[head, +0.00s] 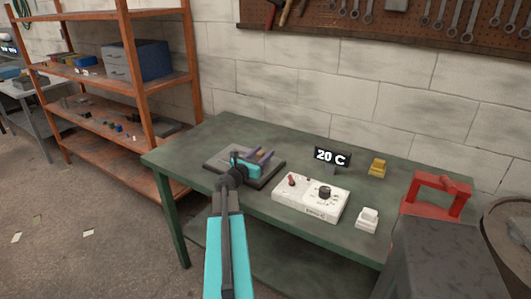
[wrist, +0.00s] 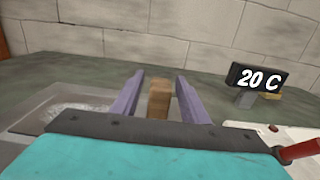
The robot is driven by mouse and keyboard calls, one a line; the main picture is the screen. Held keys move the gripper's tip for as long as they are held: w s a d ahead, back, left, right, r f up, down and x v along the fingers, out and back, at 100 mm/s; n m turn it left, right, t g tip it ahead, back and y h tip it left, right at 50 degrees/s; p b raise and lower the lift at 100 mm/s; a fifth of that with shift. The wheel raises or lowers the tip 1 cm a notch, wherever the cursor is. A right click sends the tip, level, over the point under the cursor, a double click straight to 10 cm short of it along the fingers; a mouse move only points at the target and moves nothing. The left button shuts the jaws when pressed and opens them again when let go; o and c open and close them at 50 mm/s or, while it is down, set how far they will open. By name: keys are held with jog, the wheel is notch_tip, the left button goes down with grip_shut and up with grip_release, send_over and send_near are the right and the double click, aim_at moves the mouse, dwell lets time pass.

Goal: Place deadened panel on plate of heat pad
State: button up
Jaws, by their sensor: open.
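The heat pad's dark base (head: 272,172) lies on the left part of the green bench, with a grey plate (head: 218,163) on it. The plate also shows at the left in the wrist view (wrist: 35,108). My gripper (head: 262,154) is over the pad. Its two purple fingers (wrist: 159,98) are open in the wrist view. A brown block (wrist: 159,99), perhaps the panel, stands upright between them with a gap on each side. Its lower end is hidden by my gripper, so I cannot tell if it touches the plate.
A white control box (head: 310,199) with a knob and red switch stands right of the pad, by a "20 C" display (head: 332,157). A yellow block (head: 377,167), a white block (head: 367,218) and a red frame (head: 437,192) are farther right. Orange shelving (head: 138,80) stands left.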

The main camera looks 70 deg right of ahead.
jog(key=shift+b+v, duration=0.9)
jog(key=shift+v, duration=4.05)
jog(key=shift+r, duration=0.15)
